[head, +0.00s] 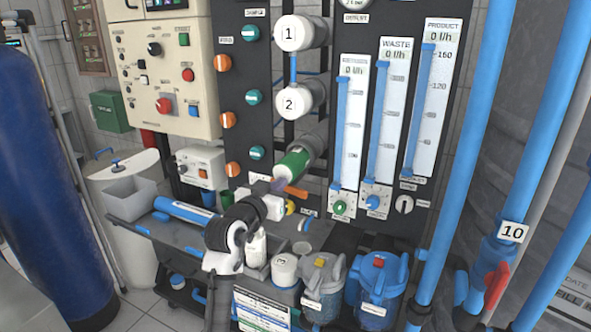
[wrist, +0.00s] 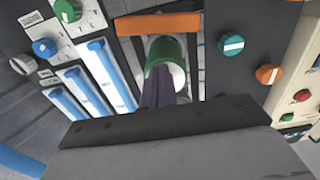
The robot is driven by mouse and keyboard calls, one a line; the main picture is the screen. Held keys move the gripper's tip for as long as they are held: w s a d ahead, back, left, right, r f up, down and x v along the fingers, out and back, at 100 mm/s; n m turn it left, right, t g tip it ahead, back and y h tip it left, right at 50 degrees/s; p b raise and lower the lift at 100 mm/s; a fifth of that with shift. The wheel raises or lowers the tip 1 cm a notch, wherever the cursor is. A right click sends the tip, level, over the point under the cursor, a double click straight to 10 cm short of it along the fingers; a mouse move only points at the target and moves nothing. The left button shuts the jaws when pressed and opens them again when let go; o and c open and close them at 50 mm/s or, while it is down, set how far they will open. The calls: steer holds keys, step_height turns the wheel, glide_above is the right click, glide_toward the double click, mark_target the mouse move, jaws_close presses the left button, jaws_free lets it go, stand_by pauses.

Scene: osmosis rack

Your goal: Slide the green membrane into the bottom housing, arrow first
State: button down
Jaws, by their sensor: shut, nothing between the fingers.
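The green membrane (head: 293,163) sits part way in the open mouth of the bottom housing (head: 315,142), below the housings capped 1 and 2. Its green outer part and pale end stick out toward me. The membrane also shows in the wrist view (wrist: 166,52), with its pale end facing the camera. No arrow can be made out. My gripper (head: 278,184) is shut and empty, its dark fingers at the membrane's outer end. In the wrist view the fingers (wrist: 158,88) overlap that end; I cannot tell whether they touch it.
An orange bar (head: 297,191) lies just below the membrane. Capped housings 1 (head: 290,33) and 2 (head: 291,102) are above. Flow meters (head: 390,110) stand right and knobs (head: 228,120) left. A blue cylinder (head: 183,210) lies on the bench, with filter bowls (head: 375,285) at the front.

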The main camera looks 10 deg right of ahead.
steer(key=shift+x, duration=3.2)
steer(key=b+v, duration=0.1)
steer(key=v, duration=0.7)
